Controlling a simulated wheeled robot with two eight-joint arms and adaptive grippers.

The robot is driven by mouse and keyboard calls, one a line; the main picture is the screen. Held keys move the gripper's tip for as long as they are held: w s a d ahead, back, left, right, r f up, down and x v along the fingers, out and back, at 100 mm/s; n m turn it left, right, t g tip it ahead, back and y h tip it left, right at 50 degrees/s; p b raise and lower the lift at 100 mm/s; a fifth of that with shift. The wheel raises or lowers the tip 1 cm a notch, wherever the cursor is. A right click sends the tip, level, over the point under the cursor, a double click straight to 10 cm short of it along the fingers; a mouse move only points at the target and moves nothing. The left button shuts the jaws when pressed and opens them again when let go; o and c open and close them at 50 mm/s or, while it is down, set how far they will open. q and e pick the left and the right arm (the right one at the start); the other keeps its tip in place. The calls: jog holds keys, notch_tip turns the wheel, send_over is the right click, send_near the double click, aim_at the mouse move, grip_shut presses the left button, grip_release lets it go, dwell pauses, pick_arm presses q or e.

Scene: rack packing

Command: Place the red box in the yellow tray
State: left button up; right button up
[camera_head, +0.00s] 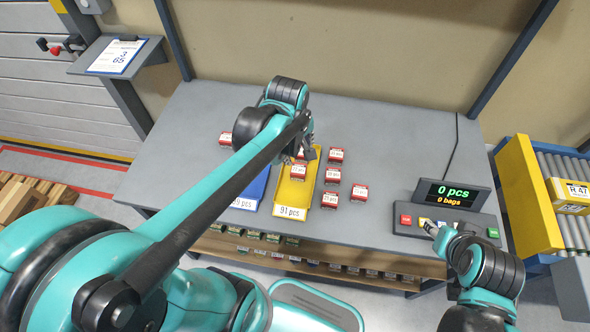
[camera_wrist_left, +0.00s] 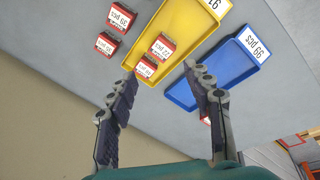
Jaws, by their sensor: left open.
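The yellow tray (camera_head: 284,197) lies on the grey table, labelled "91 pcs"; it also shows in the left wrist view (camera_wrist_left: 190,30). Two small red boxes with white labels are in it in the left wrist view, one nearer its middle (camera_wrist_left: 162,47) and one at its far end (camera_wrist_left: 146,68). Several similar red boxes stand right of the tray in the head view, such as one (camera_head: 360,193) near the front. My left gripper (camera_wrist_left: 160,75) is open and empty above the tray's far end. My right gripper (camera_head: 432,229) is at the button console; its jaws are unclear.
A blue tray (camera_head: 250,197) lies left of the yellow one, partly hidden by my left arm. A lone red box (camera_head: 225,138) stands farther left. The button console (camera_head: 402,228) with a display (camera_head: 452,193) is at the right. The table between boxes and console is clear.

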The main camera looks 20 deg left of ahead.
pick_arm(q)
jog(key=s+d+r+m+t, duration=0.2)
jog(key=s+m, duration=0.6)
jog(key=m, duration=0.4)
jog(key=shift+d+r+m+t, duration=0.15)
jog(key=shift+d+m+t, duration=0.35)
jog(key=shift+t, duration=0.7)
jog(key=shift+s, duration=0.1)
